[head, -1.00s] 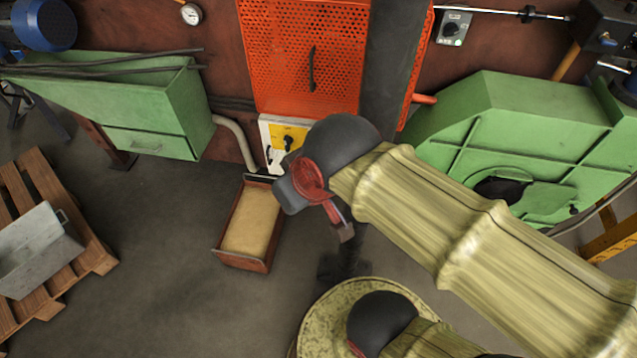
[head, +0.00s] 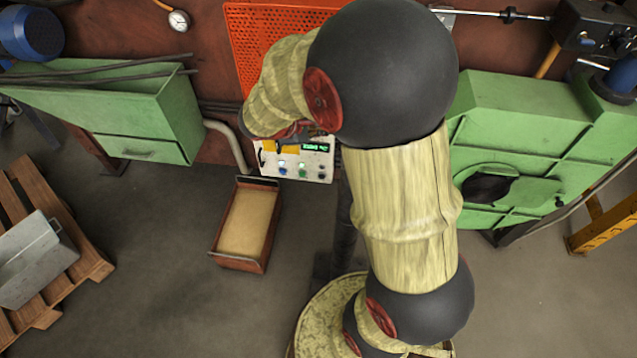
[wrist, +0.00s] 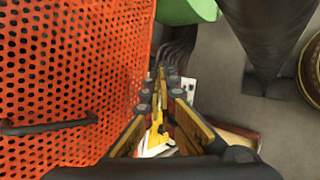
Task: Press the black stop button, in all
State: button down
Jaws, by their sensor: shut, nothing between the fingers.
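The white control panel (head: 325,160) stands below the orange mesh guard in the head view. It carries a lit green display (head: 314,147) and several small buttons, among them a blue one and a green one. A small dark spot at its lower right may be the black stop button (head: 321,175), but it is too small to be sure. My gripper (wrist: 161,82) is shut and empty in the wrist view, over the panel, whose white and yellow parts show between and beside the fingers. I cannot see any contact with a button.
The orange mesh guard (wrist: 70,70) with its dark handle (wrist: 50,125) is close on the left in the wrist view. A tray with a tan bed (head: 217,240) stands on the floor below left of the panel. Green machinery (head: 520,115) stands at the right.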

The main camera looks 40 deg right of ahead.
aim_at(322, 177)
jog(key=w+d+f+n+t+p, duration=0.1)
jog(key=w+d+f+n, duration=0.15)
jog(key=f, duration=0.45)
jog(key=w+d+f+n+h, duration=0.1)
jog(key=w+d+f+n, duration=0.2)
jog(key=f, duration=0.4)
jog(key=w+d+f+n+t+p, duration=0.1)
jog(key=w+f+n, duration=0.25)
jog(key=f, duration=0.35)
jog(key=s+a+f+n+t+y, duration=0.1)
jog(key=f+n, duration=0.3)
jog(key=f, duration=0.6)
jog(key=s+a+f+n+t+y, duration=0.1)
jog(key=a+f+n+y, duration=0.1)
jog(key=f, duration=0.9)
jog(key=shift+s+a+f+n, duration=0.25)
jog(key=shift+s+a+n, duration=0.15)
jog(key=shift+a+n, duration=0.6)
jog(key=shift+d, duration=0.15)
jog(key=w+d+r+b+x, duration=0.1)
jog(key=r+b+x, duration=0.1)
jog(key=x, duration=1.1)
jog(key=shift+b, duration=0.75)
